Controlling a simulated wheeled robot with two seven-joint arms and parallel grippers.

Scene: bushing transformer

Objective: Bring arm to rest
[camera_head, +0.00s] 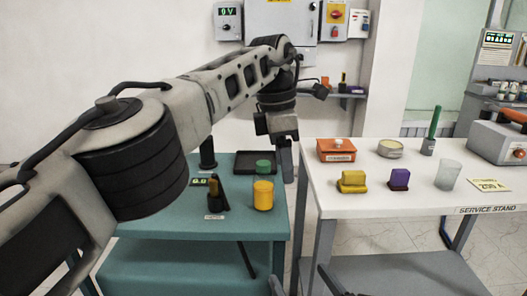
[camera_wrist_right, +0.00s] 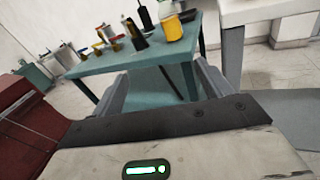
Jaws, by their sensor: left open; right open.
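My left arm (camera_head: 215,85) reaches in from the left across the head view, raised above the teal table (camera_head: 130,258). My left gripper (camera_head: 284,160) points down near the table's back right corner, by the gap before the white stand. It is open and no object shows in it. My right gripper (camera_head: 302,284) shows only in part at the bottom edge of the head view, low in front of the gap. In the right wrist view its two fingers (camera_wrist_right: 160,88) are spread apart with nothing between them; the teal table lies beyond.
The teal table holds a yellow jar (camera_head: 263,196), a green-topped item (camera_head: 263,167), a dark tray (camera_head: 244,159) and a dark cone-shaped item (camera_head: 217,196). The white service stand (camera_head: 350,204) carries an orange box (camera_head: 336,150), yellow and purple blocks, and a cup (camera_head: 447,175).

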